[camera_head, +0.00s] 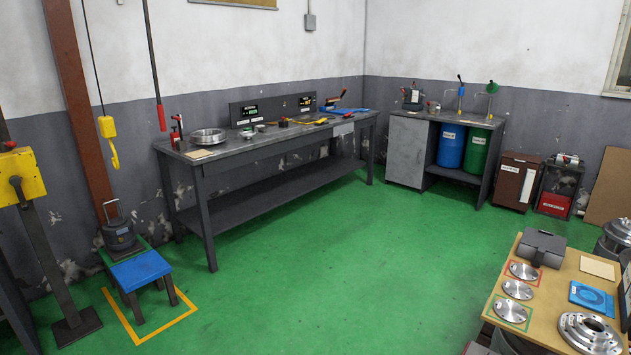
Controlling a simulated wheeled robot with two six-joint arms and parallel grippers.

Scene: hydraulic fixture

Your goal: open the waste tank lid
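A brown box-shaped bin (515,181) with a white label on its front stands on the floor at the back right. Its flat top looks closed. It appears to be the waste tank, but the label is too small to read. A blue drum (451,146) and a green drum (476,151), both labelled, stand under the back bench to its left. Neither of my grippers shows in the view.
The grey sink bench (407,152) stands left of the bin; a cart (557,186) with a red box stands right. A long workbench (251,155) lines the wall. A wooden table (574,277) with metal discs is at front right. The green floor between is clear.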

